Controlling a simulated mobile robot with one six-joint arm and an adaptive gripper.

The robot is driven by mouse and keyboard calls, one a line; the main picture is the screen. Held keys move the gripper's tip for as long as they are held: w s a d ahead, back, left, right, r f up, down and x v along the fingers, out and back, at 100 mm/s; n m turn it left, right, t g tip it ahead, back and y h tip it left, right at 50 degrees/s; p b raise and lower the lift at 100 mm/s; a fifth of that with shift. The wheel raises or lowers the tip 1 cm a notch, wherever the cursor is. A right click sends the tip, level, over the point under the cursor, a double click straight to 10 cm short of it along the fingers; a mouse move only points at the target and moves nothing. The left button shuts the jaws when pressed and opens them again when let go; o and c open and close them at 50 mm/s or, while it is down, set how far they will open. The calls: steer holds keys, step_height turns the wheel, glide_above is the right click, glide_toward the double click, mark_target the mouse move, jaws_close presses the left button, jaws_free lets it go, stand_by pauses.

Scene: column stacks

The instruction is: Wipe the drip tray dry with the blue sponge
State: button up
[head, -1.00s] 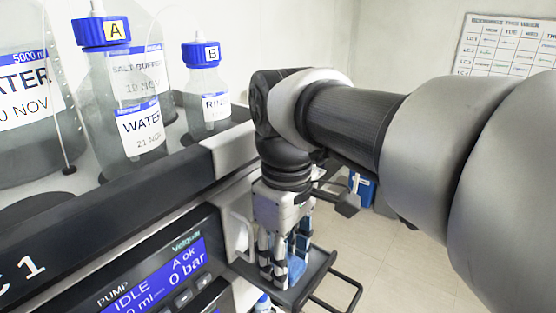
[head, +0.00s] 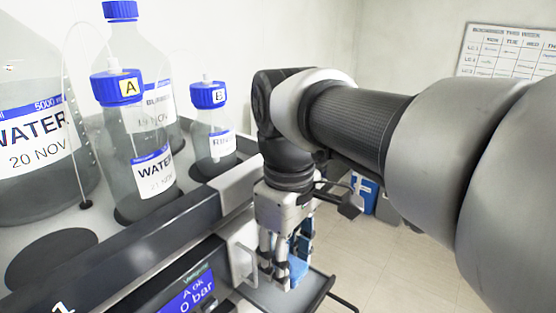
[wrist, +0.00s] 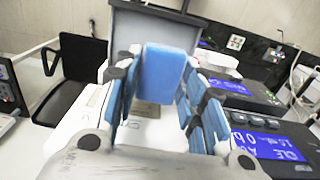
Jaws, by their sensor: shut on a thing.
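My gripper (head: 284,266) points down over the drip tray in the head view and is shut on the blue sponge (head: 298,270). In the wrist view the sponge (wrist: 163,72) stands between the blue-padded fingers of my gripper (wrist: 160,85). The drip tray (head: 316,288) is a grey tray with a dark rim, jutting from the front of the instrument. The sponge's lower end is at or just above the tray surface; I cannot tell whether it touches. My gripper hides part of the tray, and any wetness on it cannot be made out.
Bottle A (head: 133,150), bottle B (head: 212,130) and a large water bottle (head: 35,140) stand on top of the instrument, left of my arm. The pump display (head: 188,296) is below them. A blue box (head: 364,192) stands on the floor behind. A black chair (wrist: 78,75) shows in the wrist view.

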steer(key=shift+r, duration=0.15)
step_height(320, 180, up, 3)
steer(key=p, duration=0.3)
steer(key=shift+b, duration=0.3)
stand_by(0.4)
